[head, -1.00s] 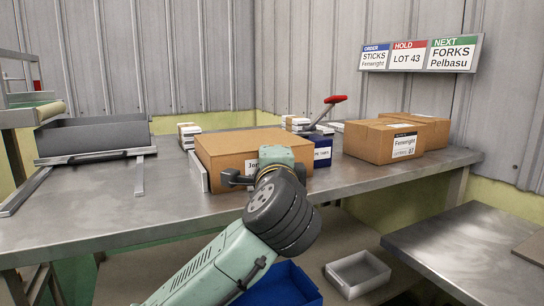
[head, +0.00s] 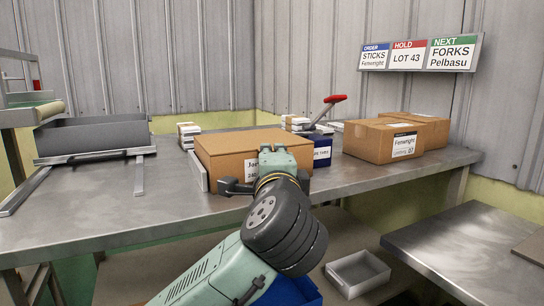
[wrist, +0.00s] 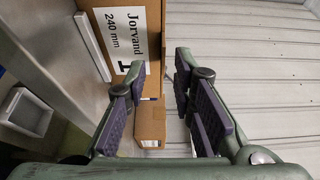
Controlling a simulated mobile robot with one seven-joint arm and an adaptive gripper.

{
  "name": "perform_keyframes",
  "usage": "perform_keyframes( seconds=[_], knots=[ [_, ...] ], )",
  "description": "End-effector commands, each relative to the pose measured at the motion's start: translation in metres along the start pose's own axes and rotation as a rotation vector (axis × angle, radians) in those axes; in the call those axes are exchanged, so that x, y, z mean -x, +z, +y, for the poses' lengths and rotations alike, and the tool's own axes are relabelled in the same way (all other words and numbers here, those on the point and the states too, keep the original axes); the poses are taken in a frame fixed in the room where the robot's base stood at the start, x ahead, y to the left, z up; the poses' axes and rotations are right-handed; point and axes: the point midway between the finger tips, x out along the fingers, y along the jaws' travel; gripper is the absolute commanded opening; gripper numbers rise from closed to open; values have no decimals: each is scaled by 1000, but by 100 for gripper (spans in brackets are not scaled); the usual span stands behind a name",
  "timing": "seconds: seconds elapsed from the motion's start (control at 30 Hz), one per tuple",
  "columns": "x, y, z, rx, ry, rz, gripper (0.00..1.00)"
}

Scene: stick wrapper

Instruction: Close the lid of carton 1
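Carton 1 (head: 225,155) is a brown box on the metal bench, left of centre in the head view. Its top looks flat and down, with no raised flap visible. Its white label (wrist: 125,35), reading "Jorvand 240 mm" and partly a 1, shows in the wrist view. My gripper (head: 268,172) is in front of the carton's right front part and hides some of that face and label. In the wrist view its two dark-padded fingers (wrist: 160,75) are spread with nothing between them. Contact with the carton cannot be told.
A Fenwright carton (head: 380,142) and another behind it stand to the right. A blue box (head: 322,152) and a red-handled tool (head: 335,99) are just right of carton 1. A grey tray (head: 95,140) is at left. A pale bin (head: 358,272) is below the bench.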

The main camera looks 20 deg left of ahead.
Motion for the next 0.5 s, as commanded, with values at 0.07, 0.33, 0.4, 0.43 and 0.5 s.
perform_keyframes(
  seconds=[0.07, 0.33, 0.4, 0.43, 0.5],
  knots=[
    [14, 0, -1, 0, -3, 1, 23],
    [42, 0, 0, -1, 0, 1, 23],
    [44, 0, 0, -1, 0, 0, 23],
    [44, 0, 0, -1, 1, 0, 23],
    [44, 0, 0, -1, 1, 0, 23]
  ],
)
